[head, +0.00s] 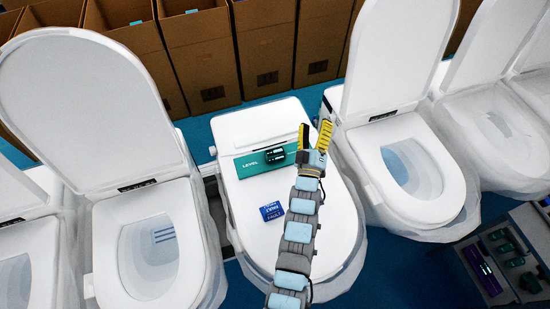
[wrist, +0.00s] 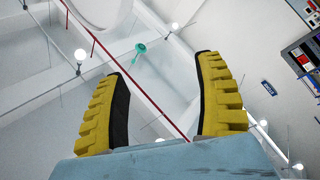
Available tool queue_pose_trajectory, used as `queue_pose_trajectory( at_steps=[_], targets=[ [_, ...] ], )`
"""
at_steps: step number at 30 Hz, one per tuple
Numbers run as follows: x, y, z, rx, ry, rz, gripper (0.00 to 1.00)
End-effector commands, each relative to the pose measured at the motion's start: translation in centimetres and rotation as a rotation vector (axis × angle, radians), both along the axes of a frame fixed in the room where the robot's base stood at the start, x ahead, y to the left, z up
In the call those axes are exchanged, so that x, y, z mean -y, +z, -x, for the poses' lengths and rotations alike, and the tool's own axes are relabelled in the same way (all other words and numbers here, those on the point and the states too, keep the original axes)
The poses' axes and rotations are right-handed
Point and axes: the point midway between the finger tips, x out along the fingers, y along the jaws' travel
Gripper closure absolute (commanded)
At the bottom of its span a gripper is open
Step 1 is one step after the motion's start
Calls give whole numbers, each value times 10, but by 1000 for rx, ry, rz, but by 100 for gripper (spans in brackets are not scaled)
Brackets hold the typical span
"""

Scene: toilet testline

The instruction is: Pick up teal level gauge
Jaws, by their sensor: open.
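The teal level gauge (head: 250,166), a flat bar with "LEVEL" lettering, lies across the closed white lid of the middle toilet (head: 247,211). A small dark block with light displays (head: 275,156) shows at the bar's middle; I cannot tell whether it is part of the gauge. My gripper (head: 315,137) is open and empty, its yellow fingers apart, appearing just right of the gauge's right end. How high it is above the lid is unclear. In the wrist view the open fingers (wrist: 163,100) frame only ceiling and wall, and the gauge is not seen there.
A blue labelled block (head: 272,211) lies on the same lid, left of my arm. Toilets with raised lids (head: 398,50) stand on both sides. Open cardboard boxes (head: 200,60) line the back. A rack of dark devices (head: 510,255) stands at lower right.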

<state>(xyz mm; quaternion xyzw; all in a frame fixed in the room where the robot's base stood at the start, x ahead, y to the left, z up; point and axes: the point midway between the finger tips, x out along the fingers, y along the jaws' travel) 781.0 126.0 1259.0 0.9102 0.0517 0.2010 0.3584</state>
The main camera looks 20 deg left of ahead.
Motion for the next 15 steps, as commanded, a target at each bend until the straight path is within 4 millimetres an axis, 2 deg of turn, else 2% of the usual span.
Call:
queue_pose_trajectory(
  at_steps=[1,6,12,15],
  targets=[
    [-10,-5,-16,-38,-8,52,30],
    [-36,-29,-59,-192,-36,259,30],
    [-62,-54,-94,-369,-44,506,30],
    [-73,-65,-104,-457,-36,631,30]
  ],
)
